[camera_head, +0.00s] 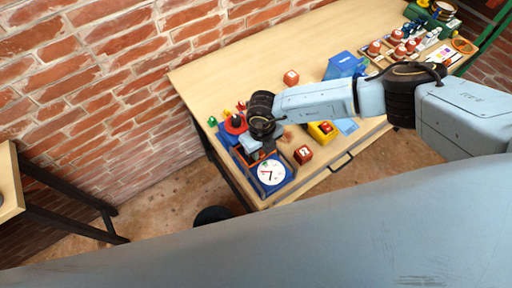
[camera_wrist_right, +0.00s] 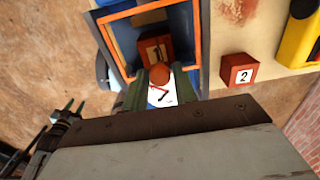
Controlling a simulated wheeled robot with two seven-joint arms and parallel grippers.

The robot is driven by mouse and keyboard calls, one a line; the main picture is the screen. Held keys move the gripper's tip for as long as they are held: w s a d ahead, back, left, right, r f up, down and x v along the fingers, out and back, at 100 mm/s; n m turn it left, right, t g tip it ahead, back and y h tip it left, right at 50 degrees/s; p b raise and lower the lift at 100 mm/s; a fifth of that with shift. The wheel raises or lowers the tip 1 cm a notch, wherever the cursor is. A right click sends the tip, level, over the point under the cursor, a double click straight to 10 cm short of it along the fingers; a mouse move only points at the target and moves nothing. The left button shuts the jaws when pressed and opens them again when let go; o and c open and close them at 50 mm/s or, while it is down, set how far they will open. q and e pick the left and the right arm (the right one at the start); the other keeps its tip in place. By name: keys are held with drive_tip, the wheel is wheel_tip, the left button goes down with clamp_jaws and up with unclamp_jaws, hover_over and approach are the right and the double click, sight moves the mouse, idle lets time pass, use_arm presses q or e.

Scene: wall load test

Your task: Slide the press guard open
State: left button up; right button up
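The blue press (camera_head: 237,152) stands at the table's near left corner, with a white dial (camera_head: 271,173) at its front. In the right wrist view the press shows an orange-framed guard (camera_wrist_right: 197,35) with a round orange knob (camera_wrist_right: 159,75). A red block marked 1 (camera_wrist_right: 153,49) lies inside the frame. My right gripper (camera_wrist_right: 160,88) has its green fingers on either side of the knob; whether they clamp it is unclear. In the head view the right arm's wrist hides much of the press.
Several small items crowd the far right end. The table's far left is clear.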

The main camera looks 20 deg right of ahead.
drive_tip(key=c, duration=0.5)
drive_tip(key=shift+s, duration=0.15)
drive_tip(key=shift+s+d+p, duration=0.35)
drive_tip(key=shift+s+p, duration=0.35)
drive_tip(key=shift+s, duration=0.15)
drive_tip(key=shift+s+d+p, duration=0.3)
drive_tip(key=shift+s+p, duration=0.45)
drive_tip(key=shift+s, duration=0.1)
drive_tip(key=shift+s+d+p, duration=0.35)
drive_tip(key=shift+s+p, duration=0.35)
drive_tip(key=shift+s, duration=0.15)
drive_tip(key=shift+s+d+p, duration=0.25)
drive_tip(key=shift+s+p, duration=0.1)
drive_tip(key=shift+s, duration=0.35)
drive_tip(key=shift+s+d+p, duration=0.2)
drive_tip(key=shift+s+p, duration=0.1)
drive_tip(key=shift+s, duration=0.35)
drive_tip(key=o, duration=0.9)
drive_tip(key=shift+c, duration=0.2)
